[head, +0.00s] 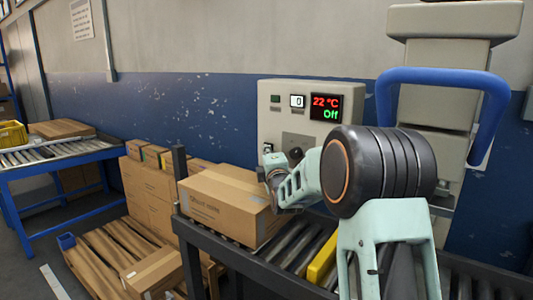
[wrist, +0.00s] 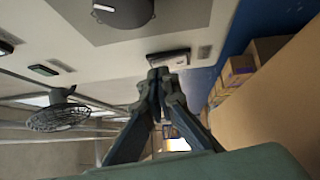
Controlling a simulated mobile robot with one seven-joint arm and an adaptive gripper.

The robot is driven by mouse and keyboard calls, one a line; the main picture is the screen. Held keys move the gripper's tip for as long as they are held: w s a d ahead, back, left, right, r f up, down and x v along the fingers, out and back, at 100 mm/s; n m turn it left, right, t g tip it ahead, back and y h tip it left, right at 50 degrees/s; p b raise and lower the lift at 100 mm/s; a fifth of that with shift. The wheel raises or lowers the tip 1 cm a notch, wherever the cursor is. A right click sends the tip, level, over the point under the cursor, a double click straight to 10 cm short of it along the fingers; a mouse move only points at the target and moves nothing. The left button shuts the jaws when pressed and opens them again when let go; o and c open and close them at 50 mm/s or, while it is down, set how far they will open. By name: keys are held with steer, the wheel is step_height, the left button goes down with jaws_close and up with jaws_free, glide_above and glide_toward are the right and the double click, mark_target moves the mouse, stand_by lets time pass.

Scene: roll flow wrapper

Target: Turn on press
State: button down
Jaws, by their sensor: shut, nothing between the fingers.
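The beige control panel (head: 275,125) of the press stands against the wall. Its display (head: 326,107) reads 22 °C in red and "Off" in green. Left of it are a small white window showing 0 (head: 297,101) and a small dark green element (head: 275,98). The press has a blue handle (head: 440,76) at right. My gripper (wrist: 160,75) is shut and empty, its tips close to a dark rectangular fitting (wrist: 168,57) on a pale surface; contact cannot be told. In the head view my gripper is at the panel's lower left, its fingertips hard to make out.
A cardboard box (head: 225,205) sits on the roller conveyor (head: 285,247) just below and left of my gripper. More boxes (head: 150,195) stand on a pallet at left. A blue-framed conveyor (head: 60,158) is far left.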

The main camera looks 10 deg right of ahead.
steer(key=shift+w+r, duration=0.1)
stand_by(0.3)
steer(key=shift+w+d+p, duration=0.2)
steer(key=shift+p, duration=0.1)
steer(key=shift+s, duration=0.15)
